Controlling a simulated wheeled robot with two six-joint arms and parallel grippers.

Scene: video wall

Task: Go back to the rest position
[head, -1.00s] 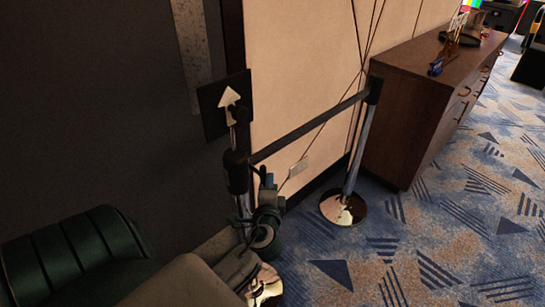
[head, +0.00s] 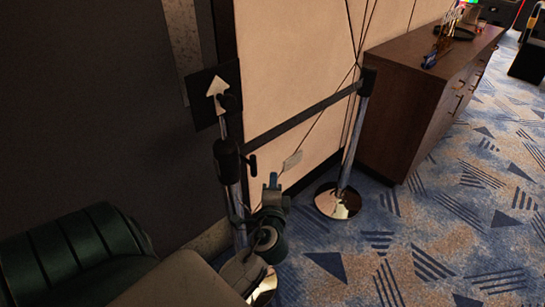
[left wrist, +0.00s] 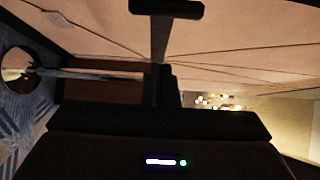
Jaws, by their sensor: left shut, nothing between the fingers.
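My left gripper (head: 272,183) is small and blue-grey in the head view, at the end of my arm in the lower middle. It points up, is shut and holds nothing. My right gripper is not in view. The left wrist view is dark and turned sideways, with a dark body bearing a small lit strip across its bottom.
A black belt (head: 300,121) runs from the near post to a chrome post (head: 352,140) with a round base. A white arrow sign (head: 216,92) tops the near post. A wooden cabinet (head: 405,110) stands behind. A green padded seat (head: 75,255) is lower left. Patterned carpet (head: 430,235) is open at right.

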